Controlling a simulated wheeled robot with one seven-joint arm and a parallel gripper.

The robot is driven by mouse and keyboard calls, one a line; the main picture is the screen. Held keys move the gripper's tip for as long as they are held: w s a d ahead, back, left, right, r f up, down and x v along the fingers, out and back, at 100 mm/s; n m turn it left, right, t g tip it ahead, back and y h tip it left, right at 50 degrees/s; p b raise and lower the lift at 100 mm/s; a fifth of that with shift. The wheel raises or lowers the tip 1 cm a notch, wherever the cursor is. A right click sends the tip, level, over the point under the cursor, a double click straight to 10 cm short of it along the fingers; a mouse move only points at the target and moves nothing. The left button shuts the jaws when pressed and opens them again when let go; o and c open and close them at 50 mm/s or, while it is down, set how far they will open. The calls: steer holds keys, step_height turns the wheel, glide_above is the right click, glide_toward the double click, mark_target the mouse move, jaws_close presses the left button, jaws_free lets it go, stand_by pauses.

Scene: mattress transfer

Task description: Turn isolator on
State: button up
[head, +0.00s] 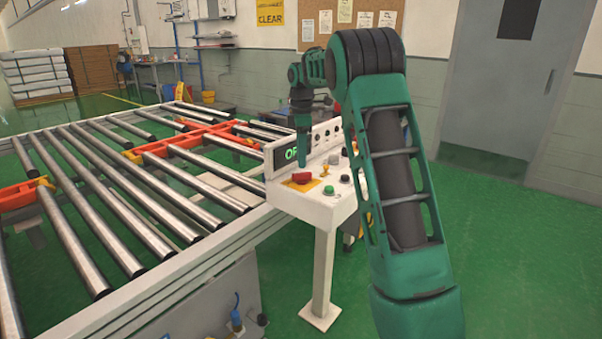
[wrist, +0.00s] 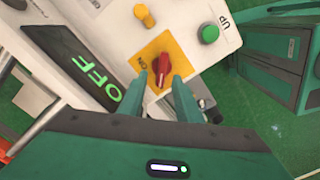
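The isolator is a red rotary knob (head: 302,177) on a yellow plate (head: 300,186) on top of the white control console. In the wrist view the red knob (wrist: 160,68) shows between my fingertips, with "ON" printed on the yellow plate (wrist: 160,46). A dark display (wrist: 82,60) beside it reads "OFF" in green. My gripper (head: 303,162) points down just above the knob. Its two fingers (wrist: 160,80) are apart, one on each side of the knob; I cannot tell whether they touch it.
A green button (wrist: 208,33) marked "UP", a yellow-based switch (head: 325,171) and other buttons sit nearby on the console (head: 310,204). A roller conveyor (head: 110,200) with orange parts adjoins on the left. Green floor (head: 510,240) is free on the right.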

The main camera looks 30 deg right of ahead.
mark_target(302, 176)
steer(key=shift+f, duration=2.8)
steer(key=shift+r, duration=0.1)
jaws_close()
